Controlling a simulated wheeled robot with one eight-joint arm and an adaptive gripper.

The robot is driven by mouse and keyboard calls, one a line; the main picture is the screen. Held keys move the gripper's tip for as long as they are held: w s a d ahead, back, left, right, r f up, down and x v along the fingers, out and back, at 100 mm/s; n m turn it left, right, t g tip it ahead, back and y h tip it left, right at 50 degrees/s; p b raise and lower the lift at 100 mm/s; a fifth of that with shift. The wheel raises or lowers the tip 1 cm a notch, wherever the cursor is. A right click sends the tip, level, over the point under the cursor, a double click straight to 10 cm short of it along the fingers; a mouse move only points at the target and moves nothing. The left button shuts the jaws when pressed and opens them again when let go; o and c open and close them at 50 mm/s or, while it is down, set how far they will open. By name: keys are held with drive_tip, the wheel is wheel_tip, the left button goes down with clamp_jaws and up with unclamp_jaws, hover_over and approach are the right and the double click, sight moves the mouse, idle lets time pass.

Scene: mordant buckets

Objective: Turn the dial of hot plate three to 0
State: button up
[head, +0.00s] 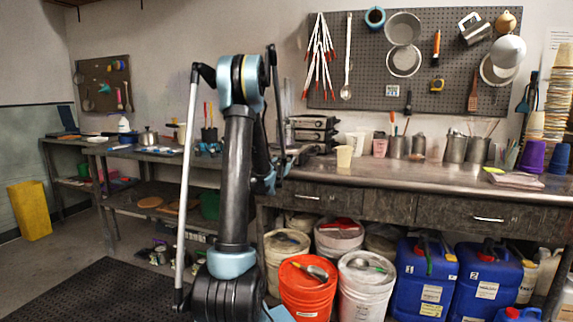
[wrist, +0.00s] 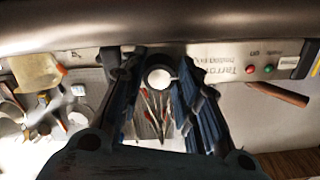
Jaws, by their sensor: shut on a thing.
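In the wrist view a pale appliance front panel (wrist: 229,70) carries printed lettering that appears upside down. A round dial (wrist: 159,77) with a white face and dark rim sits on it. My gripper (wrist: 157,72) has its two dark fingers on either side of this dial and is shut on it. The dial's pointer and scale marks cannot be read, nor can the plate's number. In the head view my arm hides the gripper and the dial.
Dark stacked appliances (head: 313,134) stand on the workbench (head: 400,174) beside my arm. A pale cup (head: 344,156) and metal containers (head: 453,148) stand further right. Buckets (head: 306,288) and blue canisters (head: 425,280) fill the space below. A yellow bin (head: 30,210) stands far left.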

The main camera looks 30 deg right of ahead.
drive_tip(key=shift+s+n, duration=0.1)
drive_tip(key=shift+n, duration=0.4)
drive_tip(key=shift+d, duration=0.1)
drive_tip(key=o, duration=1.1)
drive_tip(key=shift+c, duration=0.2)
drive_tip(key=v, duration=1.2)
drive_tip(key=shift+f, duration=0.1)
